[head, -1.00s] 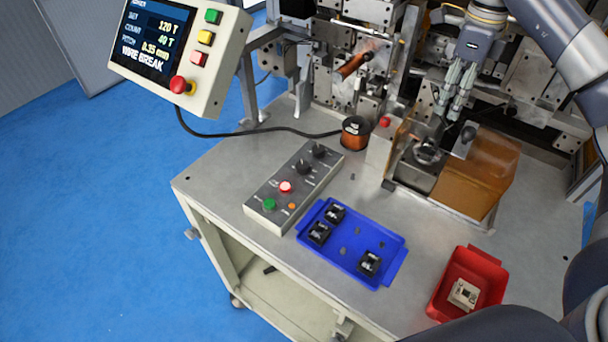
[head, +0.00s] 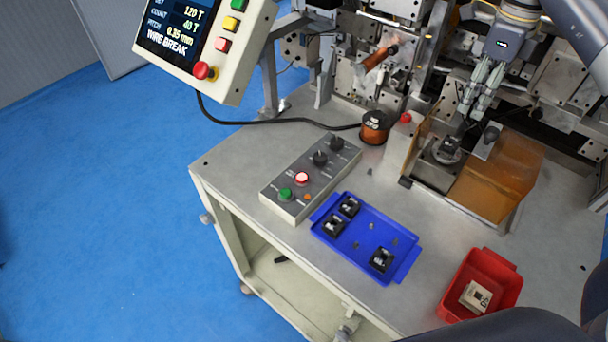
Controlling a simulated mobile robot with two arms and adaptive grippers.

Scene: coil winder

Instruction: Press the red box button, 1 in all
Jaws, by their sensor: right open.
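The grey control box (head: 270,195) lies on the table left of the blue tray. Its red button (head: 302,178) looks lit, with a pale top, and sits beside a green button (head: 286,194). Another red button (head: 405,118) tops a small block by the winder. My right gripper (head: 468,112) points down, open, above the winding fixture (head: 446,151), well to the right of the control box and apart from its buttons. My left gripper is out of view.
The tilted panel (head: 236,75) reads WIRE BREAK and has a red mushroom knob (head: 203,71). A copper spool (head: 374,128), the blue tray (head: 404,268) with black parts and a red bin (head: 509,294) stand on the table. An amber guard (head: 505,180) flanks the fixture.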

